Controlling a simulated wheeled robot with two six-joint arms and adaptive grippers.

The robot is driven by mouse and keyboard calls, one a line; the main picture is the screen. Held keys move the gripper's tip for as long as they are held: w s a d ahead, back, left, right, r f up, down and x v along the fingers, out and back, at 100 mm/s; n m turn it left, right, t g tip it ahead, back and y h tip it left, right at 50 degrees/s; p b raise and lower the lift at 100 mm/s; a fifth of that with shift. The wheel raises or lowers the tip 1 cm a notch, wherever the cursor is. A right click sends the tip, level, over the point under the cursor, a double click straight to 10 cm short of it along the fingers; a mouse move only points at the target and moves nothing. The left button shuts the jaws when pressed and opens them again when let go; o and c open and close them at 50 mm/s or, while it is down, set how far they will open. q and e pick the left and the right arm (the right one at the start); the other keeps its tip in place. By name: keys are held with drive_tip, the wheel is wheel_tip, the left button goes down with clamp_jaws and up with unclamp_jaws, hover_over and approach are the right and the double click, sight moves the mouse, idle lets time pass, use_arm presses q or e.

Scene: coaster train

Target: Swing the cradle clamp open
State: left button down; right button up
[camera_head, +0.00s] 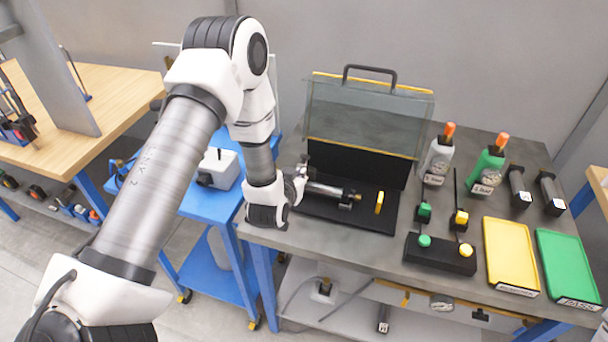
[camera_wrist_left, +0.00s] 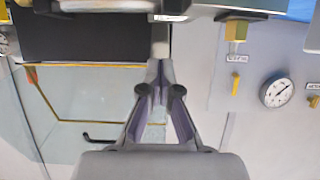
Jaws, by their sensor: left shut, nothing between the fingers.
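A dark metal cylinder (camera_head: 328,190) lies in the cradle on the black base of the test box, under a raised clear cover (camera_head: 365,117). A grey clamp-like piece (camera_head: 350,198) sits around its right end, and a small yellow upright handle (camera_head: 379,202) stands to the right of it. I cannot tell how the clamp is set. My left gripper (camera_head: 303,180) is at the cylinder's left end, and its fingertips are small there. In the left wrist view the left gripper (camera_wrist_left: 160,65) has its fingers together with nothing held. My right gripper is out of view.
A blue cart (camera_head: 215,203) stands left.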

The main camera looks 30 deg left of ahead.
sight(303, 159)
use_arm(q)
drive_tip(key=shift+w+a+r+p, duration=0.2)
drive_tip(key=shift+w+r+p, duration=0.1)
drive_tip(key=shift+w+r, duration=0.4)
drive_tip(key=shift+w+a+r+p, duration=0.25)
drive_tip(key=shift+w+r, duration=0.15)
drive_tip(key=shift+w, duration=0.5)
drive_tip(key=shift+w+a+b, duration=0.15)
drive_tip(key=shift+w+b, duration=0.05)
drive_tip(key=shift+w, duration=0.55)
drive_tip(key=shift+w+a+b, duration=0.15)
drive_tip(key=shift+w+b, duration=0.05)
drive_tip(key=shift+w, duration=0.5)
drive_tip(key=shift+w+r, duration=0.1)
drive_tip(key=shift+w, duration=0.1)
drive_tip(key=shift+s, duration=0.1)
